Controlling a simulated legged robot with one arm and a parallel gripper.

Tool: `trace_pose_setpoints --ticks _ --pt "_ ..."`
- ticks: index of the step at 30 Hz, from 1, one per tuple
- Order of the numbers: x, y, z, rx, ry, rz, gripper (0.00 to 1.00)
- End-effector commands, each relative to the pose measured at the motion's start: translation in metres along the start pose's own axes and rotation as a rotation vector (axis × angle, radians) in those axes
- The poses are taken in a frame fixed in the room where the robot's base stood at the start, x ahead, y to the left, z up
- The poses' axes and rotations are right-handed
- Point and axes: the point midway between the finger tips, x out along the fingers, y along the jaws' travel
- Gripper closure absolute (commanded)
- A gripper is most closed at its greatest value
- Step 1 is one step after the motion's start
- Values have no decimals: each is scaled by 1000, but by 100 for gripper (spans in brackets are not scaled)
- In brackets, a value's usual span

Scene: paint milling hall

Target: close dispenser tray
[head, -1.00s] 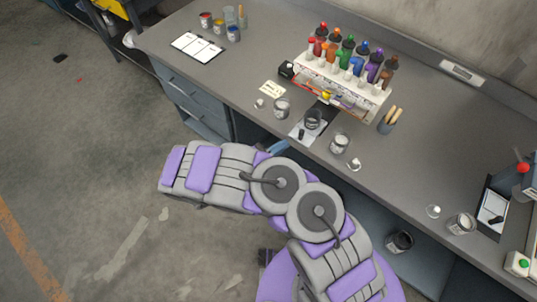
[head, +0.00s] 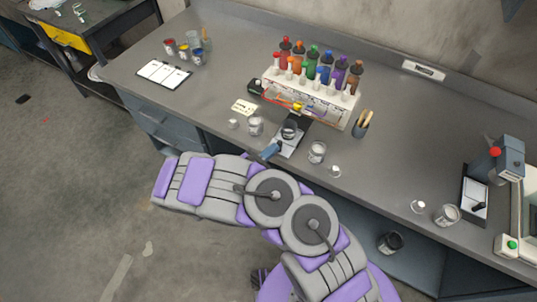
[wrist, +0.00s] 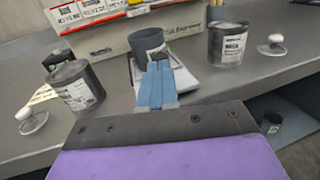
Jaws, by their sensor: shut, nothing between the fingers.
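The dispenser (head: 312,98) is a white rack with several coloured bottles, standing on the grey bench. A pale tray (head: 279,147) sticks out from its front, and a dark grey cup (head: 289,130) stands upright on it. My gripper (head: 271,150) is shut and empty, with its blue fingers at the tray's front edge. I cannot tell whether the fingertips touch the tray or cup.
Jars (head: 255,126) and (head: 317,152) stand on either side of the tray, with small white-knobbed lids nearby. A brush holder (head: 361,124) is right of the dispenser. A clipboard (head: 163,74) and paint pots lie left.

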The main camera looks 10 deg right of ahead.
Motion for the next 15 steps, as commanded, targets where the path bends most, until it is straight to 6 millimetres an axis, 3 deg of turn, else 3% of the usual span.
trace_pose_setpoints --ticks 9,15 --pt "56 13 -4 2 0 -4 100" --pt "76 19 -1 0 -1 -1 100"
